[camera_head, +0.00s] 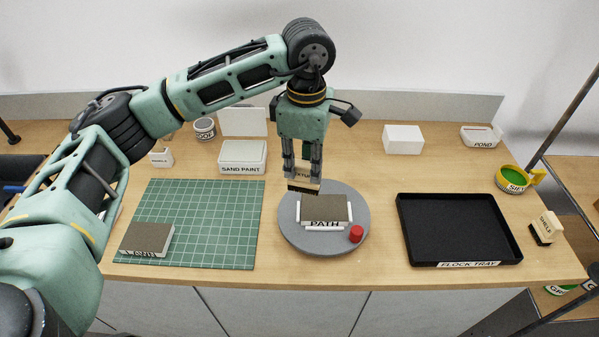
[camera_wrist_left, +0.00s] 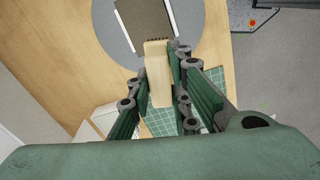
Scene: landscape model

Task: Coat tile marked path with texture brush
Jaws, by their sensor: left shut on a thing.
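The tile marked PATH (camera_head: 325,208) has a grey-brown top and a white labelled front. It sits on the round grey turntable (camera_head: 294,229), with a red knob (camera_head: 356,234) at its front right. My left gripper (camera_head: 304,168) points down and is shut on a wooden brush (camera_head: 305,186) with dark bristles, just behind and above the tile's left part. My right gripper is not in view.
A green cutting mat (camera_head: 205,215) with another tile (camera_head: 147,239) lies at left. A black flock tray (camera_head: 455,228) lies at right. A sand paint box (camera_head: 242,158), a white block (camera_head: 403,139), a pond container (camera_head: 480,137), a green sieve (camera_head: 513,179) and another brush (camera_head: 546,228) stand around.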

